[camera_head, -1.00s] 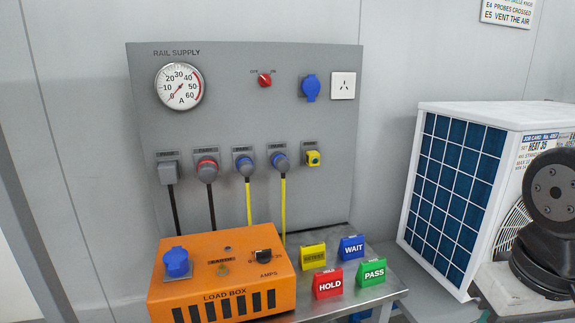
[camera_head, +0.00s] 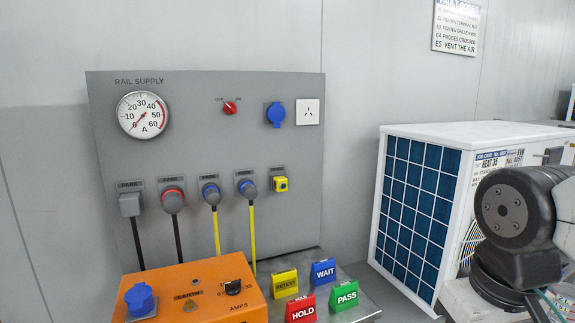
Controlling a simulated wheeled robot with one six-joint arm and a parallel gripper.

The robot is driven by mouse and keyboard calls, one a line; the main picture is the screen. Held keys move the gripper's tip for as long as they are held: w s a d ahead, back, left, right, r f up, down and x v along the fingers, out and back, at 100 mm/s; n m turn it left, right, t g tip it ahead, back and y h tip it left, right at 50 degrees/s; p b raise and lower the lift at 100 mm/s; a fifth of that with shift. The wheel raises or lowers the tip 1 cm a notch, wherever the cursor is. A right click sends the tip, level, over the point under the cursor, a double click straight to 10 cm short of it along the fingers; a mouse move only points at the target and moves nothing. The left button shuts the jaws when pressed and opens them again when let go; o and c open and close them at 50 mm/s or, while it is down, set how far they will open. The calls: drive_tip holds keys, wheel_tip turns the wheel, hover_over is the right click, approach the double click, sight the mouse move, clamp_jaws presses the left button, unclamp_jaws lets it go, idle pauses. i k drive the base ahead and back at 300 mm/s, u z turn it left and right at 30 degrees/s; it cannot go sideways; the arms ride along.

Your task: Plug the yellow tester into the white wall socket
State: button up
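The yellow tester (camera_head: 281,184) is a small yellow block seated in a grey holder at the right end of the row on the grey panel. The white wall socket (camera_head: 308,112) is a square plate with slots at the panel's upper right, above the tester. Nothing is plugged into the socket. My gripper is not in view; only dark links of my arm (camera_head: 515,215) show at the right edge.
An orange load box (camera_head: 190,290) stands below the panel (camera_head: 250,150). Coloured tags such as the red HOLD tag (camera_head: 301,309) stand beside it. Several corded plugs hang left of the tester. A white unit (camera_head: 440,131) with a blue grille stands at right.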

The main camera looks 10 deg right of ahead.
sight(279, 183)
drive_tip(key=u, duration=0.6)
drive_tip(key=k, duration=1.35)
drive_tip(key=z, duration=0.3)
drive_tip(key=i, duration=0.75)
drive_tip(key=z, duration=0.45)
drive_tip(key=i, duration=1)
drive_tip(key=u, duration=0.7)
